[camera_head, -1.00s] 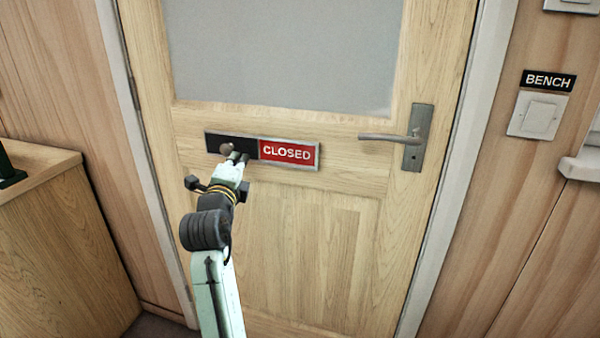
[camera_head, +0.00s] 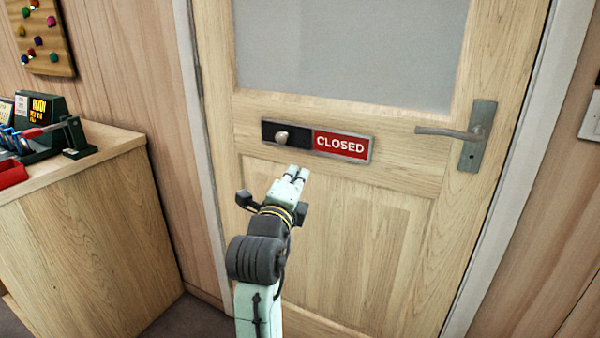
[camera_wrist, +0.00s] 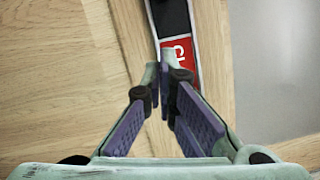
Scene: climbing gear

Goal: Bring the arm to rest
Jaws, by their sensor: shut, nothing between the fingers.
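My gripper (camera_head: 296,173) is shut and empty in the head view, just below the sliding sign (camera_head: 341,146) on the wooden door. The sign shows the red "CLOSED" half at right and a black slider half with a round knob (camera_head: 281,137) at left. The gripper is apart from the knob. In the wrist view my gripper's fingertips (camera_wrist: 162,73) meet in front of the lower end of the sign (camera_wrist: 180,58), partly hiding its red part.
The door (camera_head: 380,230) has a lever handle (camera_head: 448,132) at right and a frosted pane above. A wooden counter (camera_head: 90,230) with a dark device and climbing gear (camera_head: 40,135) stands at left. A board with coloured holds (camera_head: 42,30) hangs on the left wall.

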